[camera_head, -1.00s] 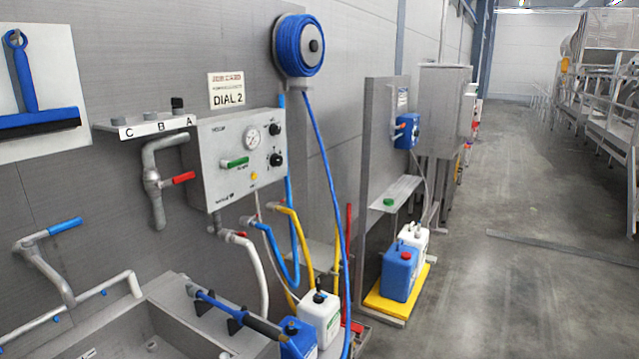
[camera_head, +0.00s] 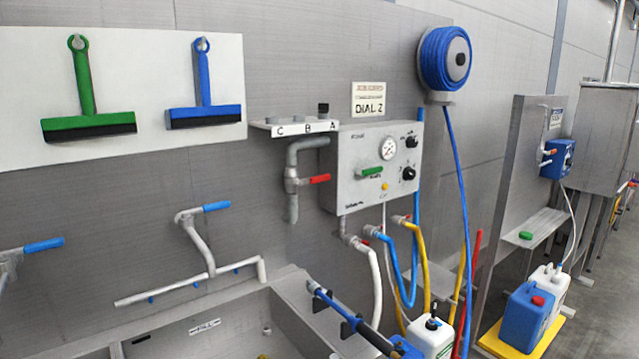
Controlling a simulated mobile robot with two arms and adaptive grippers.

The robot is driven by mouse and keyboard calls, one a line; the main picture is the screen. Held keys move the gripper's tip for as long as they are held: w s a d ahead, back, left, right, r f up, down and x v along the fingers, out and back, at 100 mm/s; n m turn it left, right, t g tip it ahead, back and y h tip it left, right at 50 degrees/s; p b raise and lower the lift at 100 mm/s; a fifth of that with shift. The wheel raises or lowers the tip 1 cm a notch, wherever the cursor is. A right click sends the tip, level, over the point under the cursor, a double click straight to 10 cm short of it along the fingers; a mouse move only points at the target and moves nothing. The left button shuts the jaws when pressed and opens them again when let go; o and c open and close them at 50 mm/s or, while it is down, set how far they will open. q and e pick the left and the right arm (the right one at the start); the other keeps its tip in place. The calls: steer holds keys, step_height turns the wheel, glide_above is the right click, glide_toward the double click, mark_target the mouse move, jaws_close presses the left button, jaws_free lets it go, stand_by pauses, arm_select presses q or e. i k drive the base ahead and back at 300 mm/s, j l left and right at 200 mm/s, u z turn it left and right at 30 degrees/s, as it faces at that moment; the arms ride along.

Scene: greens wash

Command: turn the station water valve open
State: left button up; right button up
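The wash station's grey control box (camera_head: 372,165) is on the wall right of centre, with a gauge, black knobs and a green lever (camera_head: 371,171) lying roughly level on its front. A grey pipe at its left side carries a valve with a red lever handle (camera_head: 319,179) pointing right, roughly level. I cannot tell from labels which of these is the station water valve. Blue-handled taps (camera_head: 216,206) and (camera_head: 43,244) are on the wall further left. Neither of my grippers shows in the view.
A steel sink (camera_head: 255,318) stands below, with a blue spray lance (camera_head: 340,312) across its right side. A blue hose reel (camera_head: 445,58) hangs above right. Hoses, a white canister (camera_head: 431,336) and a blue canister (camera_head: 524,314) stand right. Open floor shows at far right.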

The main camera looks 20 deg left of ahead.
mark_target(318, 178)
steer(key=i+l, duration=0.1)
steer(key=i, duration=0.15)
steer(key=i+l+u, duration=0.1)
steer(key=i+u, duration=0.15)
steer(key=u, duration=0.15)
steer(key=i+l+u, duration=0.15)
steer(key=u, duration=0.3)
